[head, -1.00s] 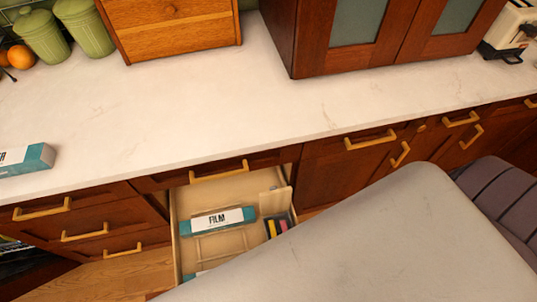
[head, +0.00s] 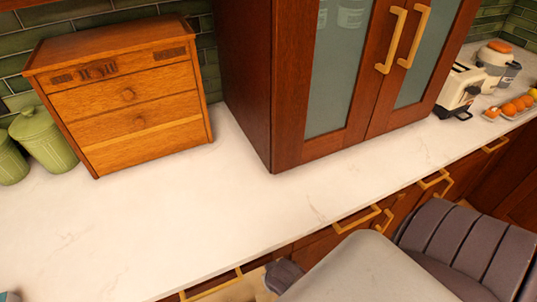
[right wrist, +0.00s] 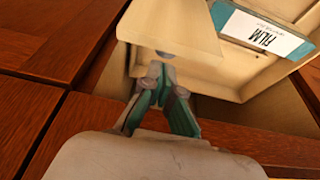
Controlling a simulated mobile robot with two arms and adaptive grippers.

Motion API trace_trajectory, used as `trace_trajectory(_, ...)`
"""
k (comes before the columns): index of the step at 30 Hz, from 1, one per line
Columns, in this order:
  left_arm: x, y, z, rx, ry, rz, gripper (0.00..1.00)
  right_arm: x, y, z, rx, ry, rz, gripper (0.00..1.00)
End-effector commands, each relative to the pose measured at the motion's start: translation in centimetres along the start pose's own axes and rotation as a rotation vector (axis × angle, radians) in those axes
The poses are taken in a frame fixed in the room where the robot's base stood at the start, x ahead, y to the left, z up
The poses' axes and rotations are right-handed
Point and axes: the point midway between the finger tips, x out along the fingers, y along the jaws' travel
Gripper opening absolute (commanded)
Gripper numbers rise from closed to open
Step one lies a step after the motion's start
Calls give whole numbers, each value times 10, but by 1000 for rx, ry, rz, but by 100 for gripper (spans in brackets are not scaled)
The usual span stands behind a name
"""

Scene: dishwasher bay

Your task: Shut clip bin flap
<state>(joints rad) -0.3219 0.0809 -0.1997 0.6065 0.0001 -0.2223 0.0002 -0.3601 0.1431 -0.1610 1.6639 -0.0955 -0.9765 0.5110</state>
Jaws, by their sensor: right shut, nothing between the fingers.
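In the right wrist view a pale beige panel (right wrist: 168,25), likely the clip bin flap, stands across the upper middle with a small dark knob at its lower edge. My right gripper (right wrist: 158,78) is just below that panel with its teal fingers shut and empty. I cannot tell whether the fingertips touch the panel. The clips are hidden in this view. In the head view only a sliver of the open drawer (head: 232,293) shows at the bottom edge, and the bin is out of sight. My left gripper is not in view.
In the right wrist view a teal and white film box (right wrist: 262,30) lies in the drawer, beside wooden cabinet fronts (right wrist: 45,110). The white counter (head: 190,220) is largely clear. A wooden drawer box (head: 125,95), green canisters (head: 45,140) and a toaster (head: 460,88) stand on it.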

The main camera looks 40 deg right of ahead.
Motion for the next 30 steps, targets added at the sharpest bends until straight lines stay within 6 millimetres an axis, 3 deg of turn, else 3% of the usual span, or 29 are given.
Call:
trace_trajectory(3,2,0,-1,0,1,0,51,20,0,0,-1,0,0,0)
trace_trajectory(6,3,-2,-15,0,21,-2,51,31,0,0,-2,0,0,0)
trace_trajectory(12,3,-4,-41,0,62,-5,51,40,0,3,-3,-7,1,0)
trace_trajectory(23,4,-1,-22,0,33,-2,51,41,1,6,-2,-9,2,0)
trace_trajectory(30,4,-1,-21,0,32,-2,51,41,1,7,-2,-6,3,0)
